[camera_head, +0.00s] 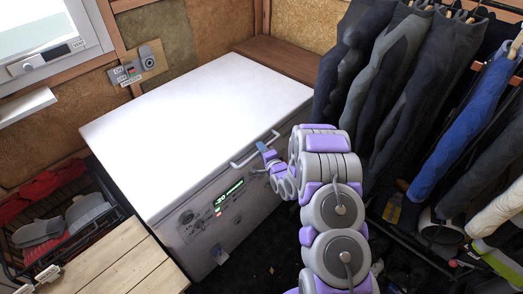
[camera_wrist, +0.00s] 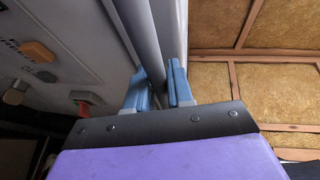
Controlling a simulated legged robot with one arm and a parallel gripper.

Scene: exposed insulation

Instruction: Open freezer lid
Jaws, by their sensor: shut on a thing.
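The white chest freezer lid (camera_head: 205,110) lies flat and closed on the freezer body (camera_head: 215,215) in the head view. A pale bar handle (camera_head: 254,149) sticks out from the lid's front edge. The bar's far end runs out of that view.
A switch box (camera_head: 132,69) is on the insulated wall behind the freezer. Dark wetsuits (camera_head: 385,75) hang close on the right. A wooden bench (camera_head: 115,265) and a wire basket (camera_head: 60,220) stand at the left front. A window (camera_head: 45,40) is at upper left.

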